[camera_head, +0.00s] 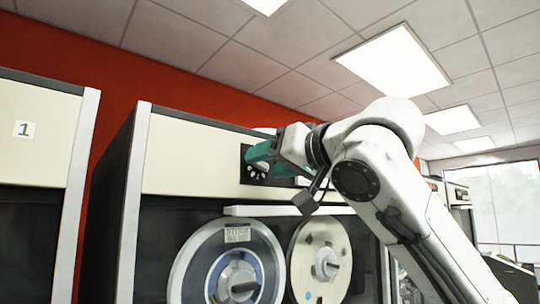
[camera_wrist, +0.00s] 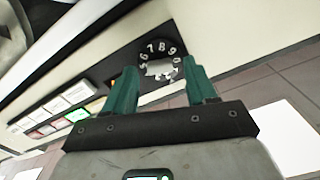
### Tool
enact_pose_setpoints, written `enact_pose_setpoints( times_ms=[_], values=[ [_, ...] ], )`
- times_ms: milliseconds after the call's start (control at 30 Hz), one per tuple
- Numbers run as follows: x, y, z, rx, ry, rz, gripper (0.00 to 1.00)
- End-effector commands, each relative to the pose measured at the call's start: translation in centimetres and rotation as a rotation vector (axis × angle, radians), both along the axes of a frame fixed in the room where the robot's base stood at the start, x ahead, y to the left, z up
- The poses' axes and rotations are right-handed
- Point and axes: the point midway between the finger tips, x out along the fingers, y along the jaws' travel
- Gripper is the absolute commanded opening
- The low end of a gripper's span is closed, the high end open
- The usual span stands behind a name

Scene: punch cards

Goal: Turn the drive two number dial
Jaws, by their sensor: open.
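The number dial (camera_wrist: 158,50) is round and black with white digits and a pale centre knob, set in a dark panel on a cream cabinet front. In the head view the dial (camera_head: 259,171) is partly covered by my gripper (camera_head: 264,156). In the wrist view my gripper (camera_wrist: 160,68) is open, its two teal fingers apart on either side of the lower part of the dial. Nothing is held between them. I cannot tell whether the fingers touch the dial. The cabinet's number label is not visible.
Two tape reels, one blue-edged (camera_head: 190,262) and one beige (camera_head: 305,260), sit below a white ledge. A cabinet labelled 1 (camera_head: 24,129) stands at left. Several lit and pale buttons (camera_wrist: 62,112) lie beside the dial. A red wall (camera_head: 70,62) rises behind.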

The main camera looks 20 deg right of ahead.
Motion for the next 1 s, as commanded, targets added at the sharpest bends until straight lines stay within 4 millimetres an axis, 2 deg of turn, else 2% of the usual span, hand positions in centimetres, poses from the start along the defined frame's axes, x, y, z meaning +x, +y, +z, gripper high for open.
enact_pose_setpoints(
  times_ms=[333, 900, 1000],
  values=[
    [0.41, 0.13, -0.04, 0.000, 0.000, 0.000, 0.56],
    [0.38, 0.11, -0.03, 0.000, 0.000, 0.000, 0.03],
    [0.38, 0.11, -0.03, -0.001, 0.000, 0.000, 0.00]
  ],
)
